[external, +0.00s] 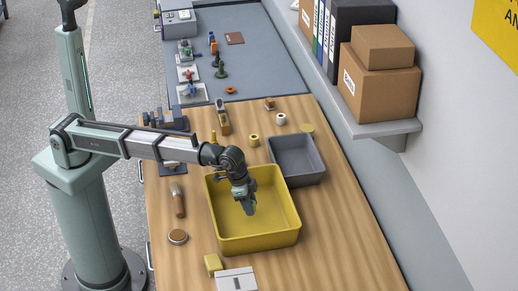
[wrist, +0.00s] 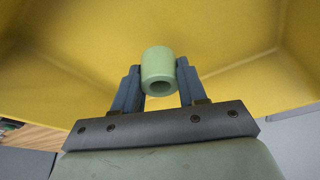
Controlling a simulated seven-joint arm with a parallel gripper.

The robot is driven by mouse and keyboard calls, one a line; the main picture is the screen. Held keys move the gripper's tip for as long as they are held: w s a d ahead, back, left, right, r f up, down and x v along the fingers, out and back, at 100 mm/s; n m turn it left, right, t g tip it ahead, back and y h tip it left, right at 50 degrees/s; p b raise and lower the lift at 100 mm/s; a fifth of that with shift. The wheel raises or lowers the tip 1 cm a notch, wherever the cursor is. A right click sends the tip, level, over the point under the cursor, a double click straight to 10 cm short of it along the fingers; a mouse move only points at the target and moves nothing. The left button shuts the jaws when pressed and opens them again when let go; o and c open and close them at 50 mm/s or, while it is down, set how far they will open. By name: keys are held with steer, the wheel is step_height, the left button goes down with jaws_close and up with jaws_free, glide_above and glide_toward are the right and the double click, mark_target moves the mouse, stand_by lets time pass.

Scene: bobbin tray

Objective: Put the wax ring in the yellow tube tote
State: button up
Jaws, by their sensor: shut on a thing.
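The yellow tube tote (external: 262,238) stands on the wooden bench, a deep open box. My gripper (external: 249,208) points down inside its outline, over the inner floor. The ring is not clearly visible in the external view.
A grey tote (external: 297,160) stands right behind the yellow one. The bench's right side is clear.

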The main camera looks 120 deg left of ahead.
mark_target(253, 220)
steer(key=shift+f, duration=1.85)
steer(key=shift+f, duration=0.15)
steer(key=o, duration=1)
steer(key=v, duration=1.2)
steer(key=shift+d, duration=0.1)
